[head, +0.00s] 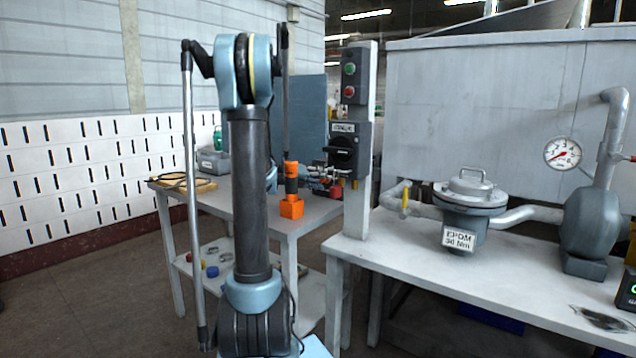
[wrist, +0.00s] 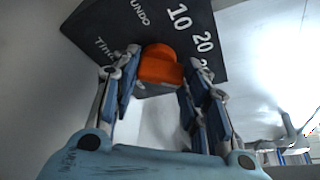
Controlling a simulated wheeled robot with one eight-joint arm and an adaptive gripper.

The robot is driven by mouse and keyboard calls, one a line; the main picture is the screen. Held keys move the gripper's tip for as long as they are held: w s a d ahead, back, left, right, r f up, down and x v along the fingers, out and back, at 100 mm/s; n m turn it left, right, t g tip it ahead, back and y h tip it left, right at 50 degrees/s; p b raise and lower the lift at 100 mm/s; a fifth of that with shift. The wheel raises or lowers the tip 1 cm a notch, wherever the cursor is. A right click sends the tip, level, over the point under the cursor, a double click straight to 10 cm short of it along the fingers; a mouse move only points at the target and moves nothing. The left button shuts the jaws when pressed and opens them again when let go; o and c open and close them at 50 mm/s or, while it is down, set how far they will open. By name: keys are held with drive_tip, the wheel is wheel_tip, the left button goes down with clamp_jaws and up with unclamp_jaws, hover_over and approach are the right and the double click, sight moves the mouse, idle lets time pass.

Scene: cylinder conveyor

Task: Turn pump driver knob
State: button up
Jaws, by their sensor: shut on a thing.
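An orange knob (wrist: 158,66) sits on the face of a dark box (wrist: 215,45) in the wrist view. White markings on the face include the numbers 10 and 20, and cut-off words. My gripper (wrist: 160,78) has its blue and grey fingers on both sides of the knob, shut on it. The knob's lower part is partly hidden between the fingers. In the head view my arm stands upright across the picture; I cannot make out the gripper there. A dark box with a green display (head: 629,290) is cut off at the right edge; I cannot tell whether it is the same box.
A switch post (head: 357,215) with a black rotary switch (head: 343,152) stands by the right table (head: 400,255). That table carries a grey filter pot (head: 470,205), pipes, and a gauge (head: 562,153). An orange tool (head: 291,207) stands on the left table.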

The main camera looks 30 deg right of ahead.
drive_tip(key=shift+f, duration=0.1)
idle(0.3)
drive_tip(key=o, duration=1)
drive_tip(key=shift+o, duration=0.2)
drive_tip(key=w+v, duration=0.1)
drive_tip(key=v, duration=1.1)
drive_tip(key=shift+s, duration=0.35)
